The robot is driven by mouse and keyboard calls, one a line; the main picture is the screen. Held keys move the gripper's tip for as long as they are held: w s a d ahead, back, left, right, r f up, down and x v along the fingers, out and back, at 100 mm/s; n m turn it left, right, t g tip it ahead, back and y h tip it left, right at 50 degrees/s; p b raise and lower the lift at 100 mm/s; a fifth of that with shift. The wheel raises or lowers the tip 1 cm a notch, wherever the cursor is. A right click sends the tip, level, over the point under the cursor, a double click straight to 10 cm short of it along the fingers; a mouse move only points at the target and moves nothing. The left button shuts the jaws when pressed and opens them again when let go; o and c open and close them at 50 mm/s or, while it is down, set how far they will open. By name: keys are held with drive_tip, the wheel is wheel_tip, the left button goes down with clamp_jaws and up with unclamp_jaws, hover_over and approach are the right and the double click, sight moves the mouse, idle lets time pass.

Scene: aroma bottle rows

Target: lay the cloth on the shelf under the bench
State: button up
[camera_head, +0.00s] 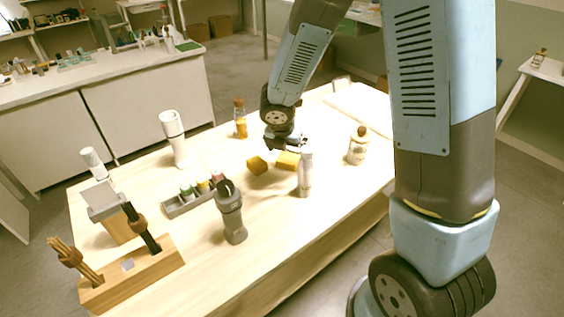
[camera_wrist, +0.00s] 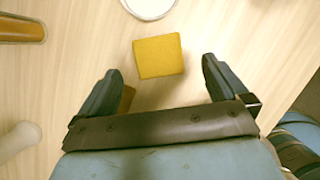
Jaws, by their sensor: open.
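Two small yellow pieces lie on the light wooden bench (camera_head: 270,230): one at left (camera_head: 257,166) and one at right (camera_head: 287,160). I cannot tell whether either is the cloth. In the wrist view one yellow square piece (camera_wrist: 158,57) lies flat ahead of my fingertips, between their lines. Part of another (camera_wrist: 127,98) shows beside the left finger, mostly hidden by it. My gripper (camera_wrist: 155,80) is open and empty, pointing down over the bench. In the head view my gripper (camera_head: 290,143) is just behind the yellow pieces. The shelf under the bench cannot be made out.
A white bottle (camera_head: 305,175) stands close in front of the yellow pieces. A corked jar (camera_head: 357,148), an amber bottle (camera_head: 240,122), a white cylinder (camera_head: 173,140), a grey tray of small bottles (camera_head: 184,207) and a dark grinder-like object (camera_head: 231,213) stand around.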

sight(288, 158)
drive_tip(key=shift+a+x, duration=0.15)
drive_tip(key=shift+x, duration=1.2)
drive_tip(key=shift+a+x, duration=0.1)
drive_tip(key=shift+x, duration=1.25)
drive_tip(key=shift+c, duration=0.4)
drive_tip(key=c, duration=1.1)
